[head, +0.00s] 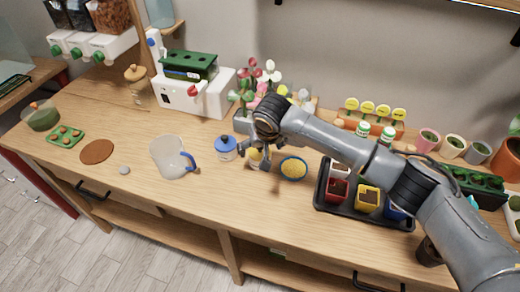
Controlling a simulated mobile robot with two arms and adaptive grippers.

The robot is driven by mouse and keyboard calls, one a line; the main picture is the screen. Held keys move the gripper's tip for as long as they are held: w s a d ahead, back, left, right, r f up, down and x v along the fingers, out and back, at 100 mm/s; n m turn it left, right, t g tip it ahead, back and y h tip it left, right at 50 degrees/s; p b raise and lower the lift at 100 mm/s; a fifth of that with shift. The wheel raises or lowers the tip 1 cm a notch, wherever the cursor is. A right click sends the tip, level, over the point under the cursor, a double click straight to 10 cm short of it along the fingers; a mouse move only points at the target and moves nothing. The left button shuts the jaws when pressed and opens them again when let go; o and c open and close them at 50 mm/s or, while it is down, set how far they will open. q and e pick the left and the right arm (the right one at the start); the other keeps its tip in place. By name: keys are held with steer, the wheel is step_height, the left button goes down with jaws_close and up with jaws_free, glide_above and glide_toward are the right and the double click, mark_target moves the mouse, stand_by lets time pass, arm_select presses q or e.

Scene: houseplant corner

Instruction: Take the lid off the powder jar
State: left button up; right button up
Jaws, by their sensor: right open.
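A small white jar with a blue knobbed lid (226,148) stands on the wooden counter with its lid on. My right gripper (256,152) is open just right of it, pointing down over a small, partly hidden object with yellow on it (256,159). I cannot tell what that object is or whether the fingers touch it. A round yellow-filled dish with a blue rim (293,168) lies right of the gripper. A glass jar with a wooden lid (136,84) stands farther back at the left. Which jar is the powder jar is not clear. My left gripper is not in view.
A black tray (334,208) with coloured pots lies at right under my arm. Flowers (262,77) and a white machine (196,98) stand behind. The front counter is mostly clear.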

steer(key=c, duration=1)
steer(key=shift+o, duration=0.2)
